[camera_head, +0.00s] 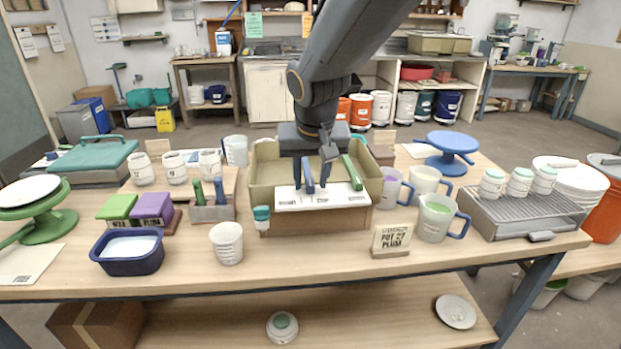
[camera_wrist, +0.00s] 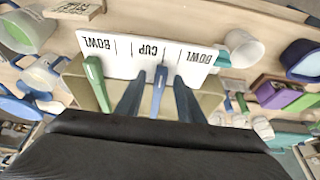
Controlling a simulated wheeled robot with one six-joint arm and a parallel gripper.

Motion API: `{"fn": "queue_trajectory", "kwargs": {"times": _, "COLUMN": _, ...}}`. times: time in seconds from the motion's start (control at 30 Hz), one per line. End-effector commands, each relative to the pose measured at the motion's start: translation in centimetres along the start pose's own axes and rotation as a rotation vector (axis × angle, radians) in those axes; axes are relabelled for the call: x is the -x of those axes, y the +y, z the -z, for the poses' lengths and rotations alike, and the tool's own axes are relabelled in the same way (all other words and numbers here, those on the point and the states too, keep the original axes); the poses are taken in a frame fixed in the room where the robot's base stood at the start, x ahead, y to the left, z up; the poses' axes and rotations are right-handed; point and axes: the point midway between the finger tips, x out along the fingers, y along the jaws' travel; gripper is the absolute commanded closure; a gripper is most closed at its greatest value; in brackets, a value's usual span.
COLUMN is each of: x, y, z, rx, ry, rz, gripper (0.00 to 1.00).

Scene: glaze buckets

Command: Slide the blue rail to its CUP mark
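The blue rail (camera_head: 308,176) stands at the front of an open tan box (camera_head: 262,178), behind a white label strip (camera_head: 335,195). In the wrist view the strip (camera_wrist: 122,62) appears upside down, with CUP in the middle and BOWL at both ends. The blue rail (camera_wrist: 159,90) has its end by the line just right of the word CUP there. A green rail (camera_head: 352,172) stands at the right, near a BOWL label. My gripper (camera_head: 311,173) is open, its fingers on either side of the blue rail, with gaps showing in the wrist view (camera_wrist: 158,97).
A teal-topped small bottle (camera_head: 262,217) is at the strip's left end, and a white cup (camera_head: 227,243) stands farther left. Mugs and a jug (camera_head: 436,218) crowd the right side. A small sign (camera_head: 391,240) stands in front. The table's front middle is clear.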

Motion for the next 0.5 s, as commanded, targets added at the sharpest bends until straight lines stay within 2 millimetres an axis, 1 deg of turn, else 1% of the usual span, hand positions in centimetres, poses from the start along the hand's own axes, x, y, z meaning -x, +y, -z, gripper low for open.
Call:
{"fn": "queue_trajectory", "kwargs": {"times": 0.17, "x": 2.1, "y": 0.0, "z": 0.1, "rx": 0.000, "ry": 0.005, "rz": 0.001, "gripper": 0.66}}
{"fn": "queue_trajectory", "kwargs": {"times": 0.4, "x": 5.8, "y": -0.1, "z": 0.1, "rx": 0.001, "ry": 0.005, "rz": 0.002, "gripper": 0.66}}
{"fn": "queue_trajectory", "kwargs": {"times": 0.5, "x": 6.9, "y": -0.1, "z": 0.1, "rx": 0.001, "ry": 0.004, "rz": 0.001, "gripper": 0.66}}
